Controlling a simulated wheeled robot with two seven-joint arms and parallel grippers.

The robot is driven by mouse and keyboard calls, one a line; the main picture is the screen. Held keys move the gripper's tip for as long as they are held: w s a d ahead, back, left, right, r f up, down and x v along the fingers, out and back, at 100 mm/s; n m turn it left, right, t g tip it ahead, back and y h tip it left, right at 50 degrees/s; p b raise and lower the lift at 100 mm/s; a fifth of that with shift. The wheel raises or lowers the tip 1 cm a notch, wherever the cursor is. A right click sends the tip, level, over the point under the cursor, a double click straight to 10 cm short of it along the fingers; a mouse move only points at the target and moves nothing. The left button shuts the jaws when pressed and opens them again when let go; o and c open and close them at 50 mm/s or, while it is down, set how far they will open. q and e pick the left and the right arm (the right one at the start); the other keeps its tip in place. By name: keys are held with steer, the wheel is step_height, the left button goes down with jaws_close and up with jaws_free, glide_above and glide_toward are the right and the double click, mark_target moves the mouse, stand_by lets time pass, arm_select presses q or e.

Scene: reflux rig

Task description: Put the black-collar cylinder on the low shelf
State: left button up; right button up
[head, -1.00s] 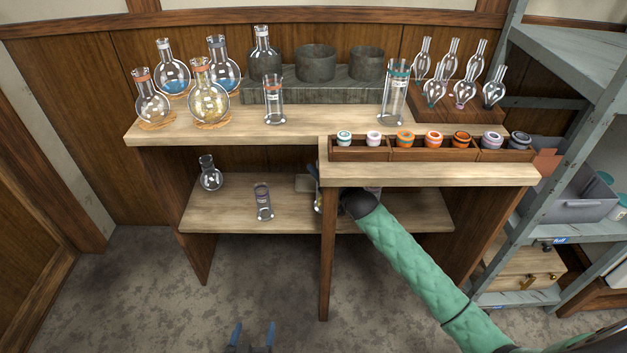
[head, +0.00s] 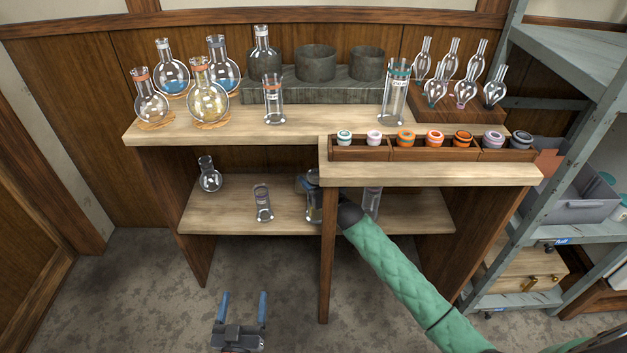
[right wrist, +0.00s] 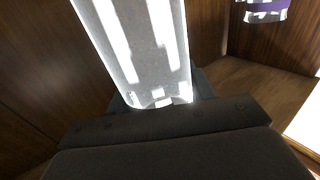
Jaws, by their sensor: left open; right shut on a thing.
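My right gripper (head: 312,182) is at the low shelf (head: 225,217), partly hidden behind the upright of the raised counter. It is shut on a clear glass cylinder (head: 314,206), which looks upright with its base at or just above the low shelf; I cannot tell which. Its collar is hidden by the fingers, so its colour is unclear. The right wrist view shows the clear glass (right wrist: 150,55) between the fingers. My left gripper (head: 242,310) is open and empty, low over the floor in front of the bench.
On the low shelf stand a small round flask (head: 210,177), a purple-collar cylinder (head: 263,204) and another cylinder (head: 371,202) to the right. A red-collar cylinder (head: 273,102) and a teal-collar cylinder (head: 396,92) stand on the upper top. The collar tray (head: 375,154) sits above my right arm.

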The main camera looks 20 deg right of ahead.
stand_by(0.3)
steer(key=o, duration=1.5)
steer(key=shift+f, duration=0.1)
steer(key=shift+s, duration=0.2)
arm_select(q)
step_height(320, 180, down, 11)
steer(key=s+g+p, duration=0.1)
steer(key=s+g, duration=0.2)
steer(key=g, duration=0.1)
steer(key=shift+y, duration=0.4)
arm_select(e)
steer(key=v, duration=1.1)
steer(key=shift+s, duration=0.3)
arm_select(q)
steer(key=shift+f, duration=0.15)
arm_select(e)
steer(key=shift+d, duration=0.15)
